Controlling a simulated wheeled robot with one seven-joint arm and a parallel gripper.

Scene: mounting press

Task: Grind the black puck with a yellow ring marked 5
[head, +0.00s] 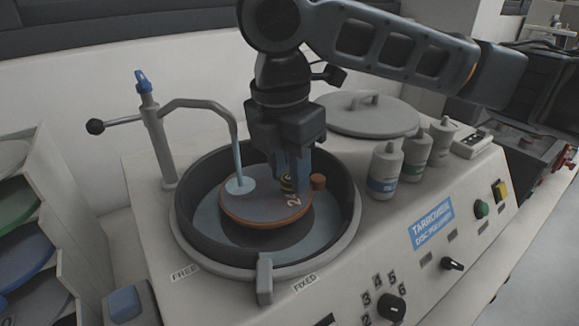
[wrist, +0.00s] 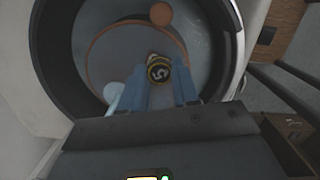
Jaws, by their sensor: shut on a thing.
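The black puck with a yellow ring marked 5 (wrist: 159,70) is between the fingers of my gripper (wrist: 160,92) in the wrist view. In the head view my gripper (head: 290,178) points down into the bowl, shut on the puck (head: 286,184), which is mostly hidden there. The puck is at the orange-rimmed grinding disc (head: 262,207); I cannot tell whether its underside touches the disc. The disc carries a number that looks like 24. Water runs from the tap (head: 237,140) onto the disc beside the puck.
Several bottles (head: 384,170) and a round lid (head: 366,115) stand behind right. A dial (head: 391,308) and buttons are on the front panel.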

